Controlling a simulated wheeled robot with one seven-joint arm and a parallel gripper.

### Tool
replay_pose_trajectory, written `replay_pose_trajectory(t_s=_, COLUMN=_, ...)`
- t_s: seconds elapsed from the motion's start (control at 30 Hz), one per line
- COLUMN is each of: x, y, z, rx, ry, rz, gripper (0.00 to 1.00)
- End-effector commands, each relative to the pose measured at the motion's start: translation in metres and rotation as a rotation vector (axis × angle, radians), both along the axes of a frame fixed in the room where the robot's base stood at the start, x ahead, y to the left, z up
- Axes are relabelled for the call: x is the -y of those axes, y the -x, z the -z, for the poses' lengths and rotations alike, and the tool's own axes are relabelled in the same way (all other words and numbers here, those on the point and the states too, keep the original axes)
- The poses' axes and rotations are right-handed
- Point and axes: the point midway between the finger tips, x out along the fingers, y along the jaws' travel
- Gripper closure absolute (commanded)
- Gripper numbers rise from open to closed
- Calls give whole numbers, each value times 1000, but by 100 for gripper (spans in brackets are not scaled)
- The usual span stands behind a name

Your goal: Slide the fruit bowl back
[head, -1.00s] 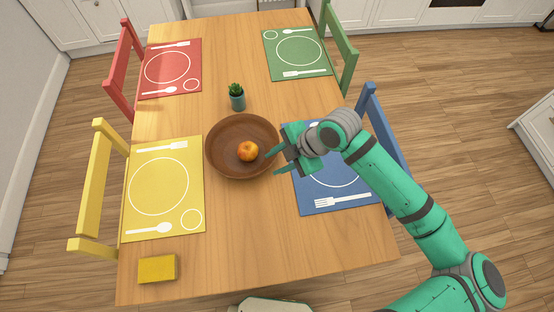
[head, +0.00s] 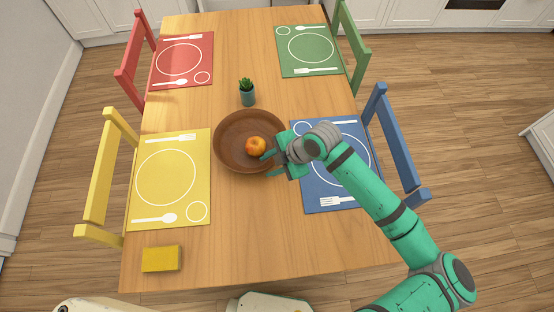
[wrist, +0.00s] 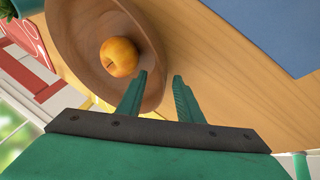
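The brown wooden fruit bowl (head: 231,158) stands on the table with an orange fruit (head: 256,146) in it. The bowl (wrist: 75,45) and fruit (wrist: 120,57) also show in the wrist view. My green gripper (head: 267,165) is at the bowl's right front side. In the wrist view my gripper (wrist: 160,80) has its two fingers apart. One finger overlaps the inside of the bowl and the other is outside, with the bowl's rim between them. Whether either finger touches the wall cannot be told.
A small potted plant (head: 248,95) stands just behind the bowl. Placemats lie around it: yellow (head: 150,200), blue (head: 318,195), red (head: 165,78) and green (head: 300,67). A yellow block (head: 161,258) lies at the front left. The table's (head: 260,235) front middle is clear.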

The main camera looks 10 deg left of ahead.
Motion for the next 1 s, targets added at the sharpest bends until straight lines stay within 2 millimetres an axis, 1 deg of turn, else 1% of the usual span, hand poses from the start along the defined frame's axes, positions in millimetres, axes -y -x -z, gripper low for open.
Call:
replay_pose_trajectory(t_s=0.1, x=-7, y=-1, z=11, rx=1, ry=-1, rz=0, gripper=67)
replay_pose_trajectory(t_s=0.2, x=-10, y=-2, z=17, rx=-1, ry=-1, rz=0, gripper=67)
replay_pose_trajectory(t_s=0.57, x=-12, y=-2, z=20, rx=0, ry=0, rz=0, gripper=67)
replay_pose_trajectory(t_s=0.6, x=-12, y=-2, z=20, rx=0, ry=0, rz=0, gripper=69)
replay_pose_trajectory(t_s=0.73, x=-12, y=-2, z=20, rx=0, ry=0, rz=0, gripper=100)
replay_pose_trajectory(t_s=1.0, x=-11, y=-2, z=20, rx=0, ry=1, rz=1, gripper=100)
